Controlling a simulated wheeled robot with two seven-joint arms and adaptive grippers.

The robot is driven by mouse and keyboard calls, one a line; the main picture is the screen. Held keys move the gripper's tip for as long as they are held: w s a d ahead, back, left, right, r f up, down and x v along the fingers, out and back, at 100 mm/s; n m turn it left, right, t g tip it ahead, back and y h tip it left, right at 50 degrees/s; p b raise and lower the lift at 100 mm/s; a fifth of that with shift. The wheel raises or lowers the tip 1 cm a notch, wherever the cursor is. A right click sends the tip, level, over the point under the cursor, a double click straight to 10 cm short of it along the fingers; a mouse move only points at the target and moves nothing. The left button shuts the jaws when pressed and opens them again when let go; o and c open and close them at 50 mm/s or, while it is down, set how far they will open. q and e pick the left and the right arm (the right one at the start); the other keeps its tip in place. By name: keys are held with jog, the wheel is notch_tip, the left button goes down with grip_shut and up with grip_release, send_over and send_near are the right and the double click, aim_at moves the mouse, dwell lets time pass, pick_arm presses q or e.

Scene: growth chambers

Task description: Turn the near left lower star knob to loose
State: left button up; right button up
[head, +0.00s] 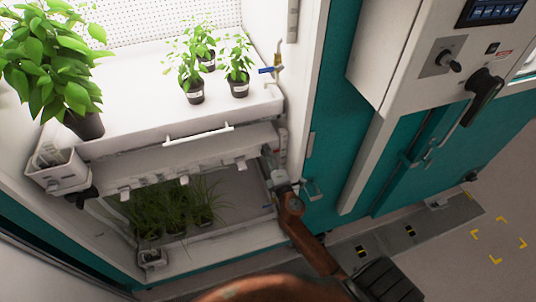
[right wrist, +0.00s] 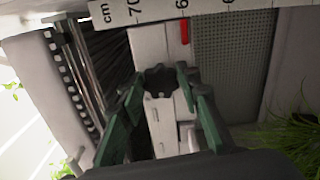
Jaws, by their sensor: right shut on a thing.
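A dark star knob (right wrist: 160,79) sits on a pale upright post in the right wrist view. My right gripper (right wrist: 161,88) has its two green-lined fingers on either side of this knob and is shut on it. In the head view my right gripper (head: 269,163) is at the right end of the lower shelf front, and its fingers hide the knob there. The knob's turn position cannot be read. Another dark knob-like part (head: 86,198) shows at the shelf's left end. My left gripper is not in view.
A white upper shelf (head: 135,100) holds several potted plants. Grassy plants (head: 175,207) stand in the lower bay. A ruler strip (right wrist: 210,8) with a red mark crosses above the knob. A teal door (head: 335,100) and control box (head: 430,50) are to the right.

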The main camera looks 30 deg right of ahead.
jog(key=shift+n, duration=0.6)
jog(key=o, duration=1.2)
jog(key=shift+c, duration=0.2)
jog(key=v, duration=1.2)
jog(key=shift+f, duration=0.15)
